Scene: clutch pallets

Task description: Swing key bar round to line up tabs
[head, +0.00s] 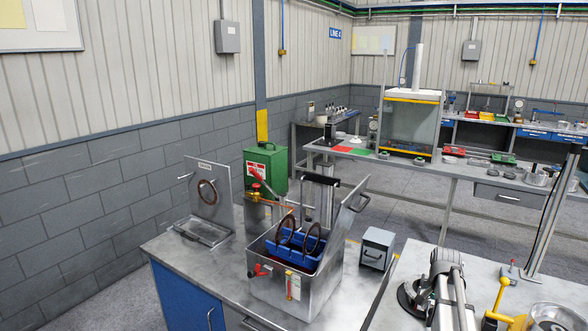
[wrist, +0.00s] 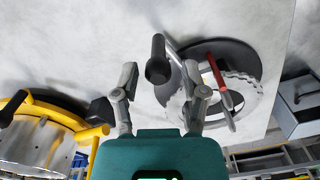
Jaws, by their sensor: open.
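My gripper (wrist: 159,76) is open, its two grey fingers spread in front of the teal body in the wrist view. A dark round-ended handle (wrist: 157,66) appears between the fingertips; contact and depth cannot be told. It seems to be the end of the key bar, whose rest is mostly hidden. To its right a steel toothed ring (wrist: 244,92) lies by a dark round disc (wrist: 238,52), with a red-and-grey bar (wrist: 216,72) across them. The right finger overlaps the ring's near side. The tabs cannot be made out. In the head view my arm hides most of this fixture.
A yellow-handled steel drum (wrist: 38,142) stands left in the wrist view; the yellow handle (head: 499,296) shows in the head view. A tall post (head: 556,207) rises behind. A steel tank (head: 281,283) with a blue rack stands on the left bench. Bench top behind the fixture is bare.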

